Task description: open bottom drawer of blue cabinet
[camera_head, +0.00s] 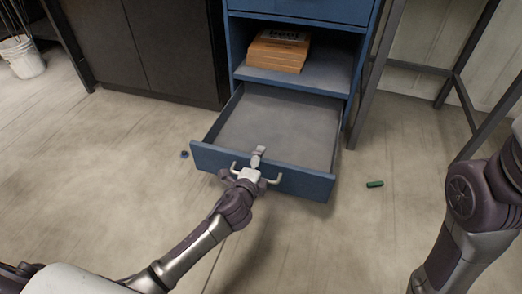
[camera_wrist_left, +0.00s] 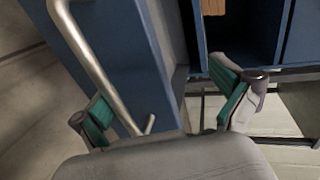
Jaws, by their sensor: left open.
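The blue cabinet (camera_head: 237,50) stands at the top middle of the head view. Its bottom drawer (camera_head: 285,116) is pulled well out, and its grey inside looks empty. The drawer's pale bar handle (camera_head: 272,181) is on the blue front panel; it also shows in the left wrist view as a metal bar (camera_wrist_left: 92,66). My left gripper (camera_head: 255,164) is open at the handle, with one finger reaching over the front panel's top edge. In the wrist view the bar runs close by the left teal-padded finger; contact is unclear. My right gripper is out of view.
A wooden box (camera_head: 277,51) sits on the open shelf above the drawer. A dark cabinet (camera_head: 150,45) stands to the left and a metal-legged frame (camera_head: 372,75) to the right. A small green object (camera_head: 375,184) and a small blue one (camera_head: 185,154) lie on the floor.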

